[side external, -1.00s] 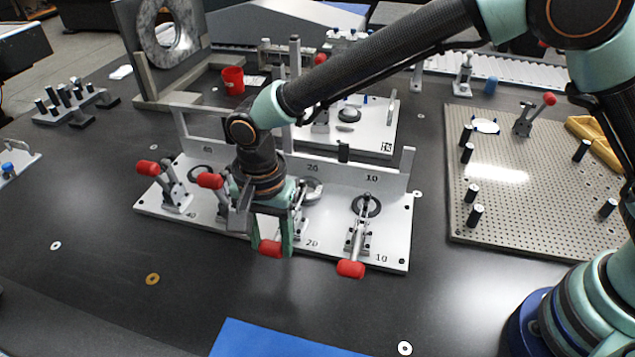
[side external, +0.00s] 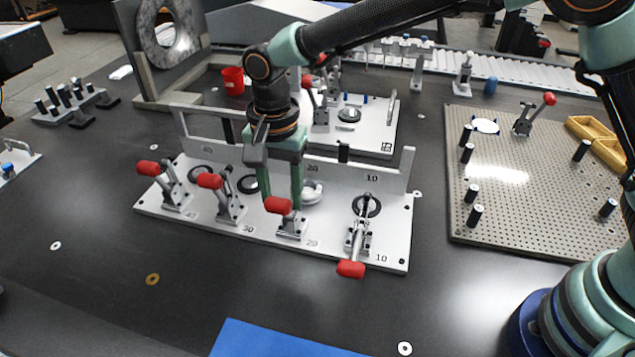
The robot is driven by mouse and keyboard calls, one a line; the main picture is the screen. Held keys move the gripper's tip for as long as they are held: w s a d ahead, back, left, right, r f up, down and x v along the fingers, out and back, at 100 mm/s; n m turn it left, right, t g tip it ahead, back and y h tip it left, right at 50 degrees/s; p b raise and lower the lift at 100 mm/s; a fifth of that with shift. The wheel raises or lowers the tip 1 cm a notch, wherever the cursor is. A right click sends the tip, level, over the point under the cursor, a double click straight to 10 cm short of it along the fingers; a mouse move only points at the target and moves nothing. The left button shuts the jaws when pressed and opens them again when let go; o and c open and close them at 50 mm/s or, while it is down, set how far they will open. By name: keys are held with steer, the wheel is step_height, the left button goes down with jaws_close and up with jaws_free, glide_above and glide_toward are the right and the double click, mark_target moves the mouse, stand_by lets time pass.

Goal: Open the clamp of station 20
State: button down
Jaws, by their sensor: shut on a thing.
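The clamp of station 20 (side external: 291,226) stands on the white fixture plate (side external: 330,253), between the clamps marked 30 and 10. Its red handle (side external: 278,205) is raised, at about the height of the handles to its left. My gripper (side external: 284,203) points down over this clamp and is shut on the red handle. Its green finger hides part of the clamp behind. A pale round part (side external: 312,192) sits just right of the gripper at this station.
The clamps of station 40 (side external: 174,190) and station 30 (side external: 228,205) have raised red handles. The clamp of station 10 (side external: 357,240) has its handle low, toward the front. An upright plate runs behind the clamps. The dark table in front is mostly free.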

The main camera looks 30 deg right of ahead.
steer(key=shift+w+d, duration=0.8)
steer(key=shift+c, duration=1.4)
jaws_free()
steer(key=shift+r, duration=0.1)
steer(key=shift+r, duration=0.1)
steer(key=shift+r, duration=0.4)
step_height(320, 180, up, 11)
